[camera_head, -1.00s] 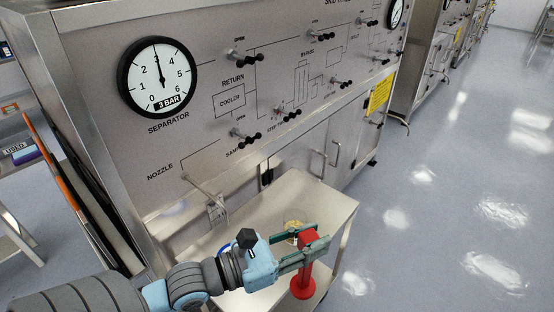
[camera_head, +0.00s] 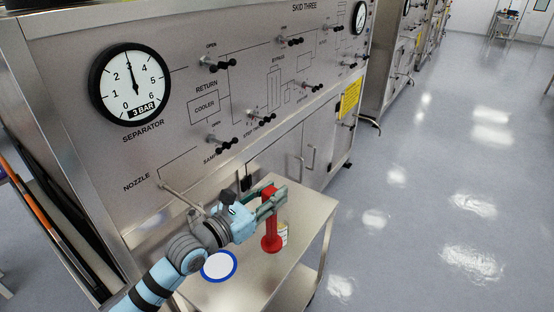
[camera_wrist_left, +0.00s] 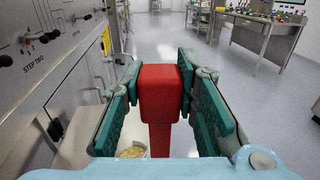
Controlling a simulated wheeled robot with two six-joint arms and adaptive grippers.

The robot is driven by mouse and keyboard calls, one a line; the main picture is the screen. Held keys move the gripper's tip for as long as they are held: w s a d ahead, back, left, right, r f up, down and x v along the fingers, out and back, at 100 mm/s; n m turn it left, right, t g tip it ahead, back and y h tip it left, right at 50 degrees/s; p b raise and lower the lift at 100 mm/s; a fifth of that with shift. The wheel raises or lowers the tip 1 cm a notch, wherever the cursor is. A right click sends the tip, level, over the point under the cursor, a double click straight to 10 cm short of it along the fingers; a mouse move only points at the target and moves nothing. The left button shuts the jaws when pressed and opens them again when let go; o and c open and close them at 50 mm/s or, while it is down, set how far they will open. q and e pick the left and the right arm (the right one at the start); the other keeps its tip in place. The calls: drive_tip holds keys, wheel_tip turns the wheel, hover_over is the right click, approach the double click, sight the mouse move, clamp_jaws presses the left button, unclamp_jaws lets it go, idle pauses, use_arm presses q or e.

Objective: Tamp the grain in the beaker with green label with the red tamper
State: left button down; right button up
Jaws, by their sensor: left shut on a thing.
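The red tamper (camera_head: 269,222) is upright in my left gripper (camera_head: 274,198), its wide round foot lowest, above the metal cart. In the left wrist view the tamper's red handle (camera_wrist_left: 160,95) stands between the green fingers of the left gripper (camera_wrist_left: 161,82). A clear beaker (camera_head: 285,234) stands on the cart just behind and right of the tamper, partly hidden by it. Pale grain in the beaker (camera_wrist_left: 133,152) shows low in the left wrist view. I cannot make out its label's colour. My right gripper is not in view.
The metal cart (camera_head: 310,205) stands against the skid panel (camera_head: 190,100), which has a gauge (camera_head: 130,84) and several black-knobbed valves. A white disc with a blue rim (camera_head: 220,266) lies on the cart near my left arm. Open floor (camera_head: 430,220) is to the right.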

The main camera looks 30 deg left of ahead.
use_arm(q)
drive_tip(key=w+a+r+n+y+b, duration=0.1)
drive_tip(key=w+a+r, duration=0.15)
drive_tip(key=w, duration=0.75)
wheel_tip(320, 180, down, 8)
drive_tip(key=a+b, duration=0.1)
drive_tip(key=b, duration=0.7)
drive_tip(key=shift+w, duration=0.3)
drive_tip(key=shift+f, duration=0.15)
wheel_tip(320, 180, down, 3)
drive_tip(key=shift+r+b, duration=0.1)
drive_tip(key=shift+b, duration=0.9)
